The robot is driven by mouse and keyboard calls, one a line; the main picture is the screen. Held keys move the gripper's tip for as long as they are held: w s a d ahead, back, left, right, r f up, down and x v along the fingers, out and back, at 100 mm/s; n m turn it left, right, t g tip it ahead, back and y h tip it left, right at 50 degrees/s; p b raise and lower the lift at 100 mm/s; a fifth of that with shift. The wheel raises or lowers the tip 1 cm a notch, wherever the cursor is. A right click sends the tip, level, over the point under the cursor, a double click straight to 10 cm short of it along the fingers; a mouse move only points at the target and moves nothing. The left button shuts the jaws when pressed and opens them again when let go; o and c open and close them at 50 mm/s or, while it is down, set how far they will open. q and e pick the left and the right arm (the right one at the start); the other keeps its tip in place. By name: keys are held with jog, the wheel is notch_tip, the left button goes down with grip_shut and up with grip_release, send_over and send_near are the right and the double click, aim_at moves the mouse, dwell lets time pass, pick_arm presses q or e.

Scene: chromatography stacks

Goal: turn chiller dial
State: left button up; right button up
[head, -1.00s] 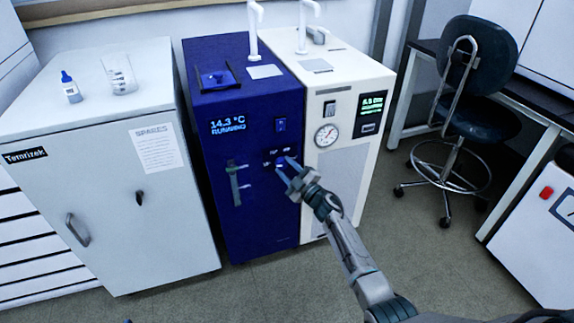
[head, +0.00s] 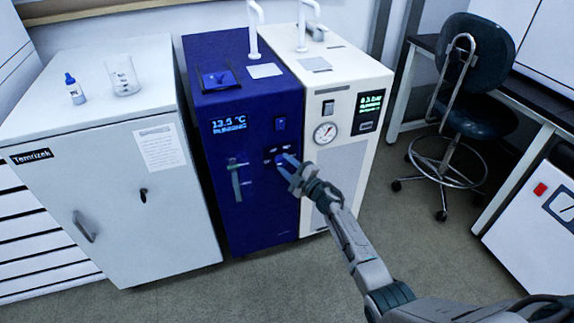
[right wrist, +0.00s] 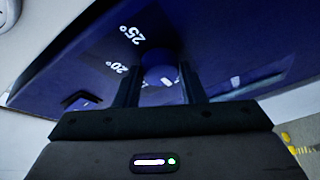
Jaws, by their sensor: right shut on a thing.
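The chiller (head: 225,75) is a dark blue cabinet whose front display reads about 13.5 °C and RUNNING. Its dial (right wrist: 160,74) is a blue round knob with a white mark, seen between my fingers in the right wrist view. Labels 20° and 25° show on the panel beside it. My right gripper (head: 285,162) is at the chiller's front and shut on the dial. It also shows in the right wrist view (right wrist: 162,88), with one finger on each side of the knob. In the head view the fingers hide most of the dial. My left gripper is out of view.
A white unit (head: 340,95) with a round gauge (head: 325,133) stands against the chiller's right side. A handle (head: 236,180) is on the chiller's front, left of my gripper. A grey cabinet (head: 100,220) stands at left. A stool (head: 470,90) is at right; floor between is clear.

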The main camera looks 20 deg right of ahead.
jog(key=shift+f, duration=0.1)
jog(key=o, duration=1)
jog(key=shift+a, duration=0.1)
jog(key=shift+s, duration=0.1)
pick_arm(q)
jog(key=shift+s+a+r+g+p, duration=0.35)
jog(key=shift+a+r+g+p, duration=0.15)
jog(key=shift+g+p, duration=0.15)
pick_arm(e)
jog(key=shift+v, duration=5.35)
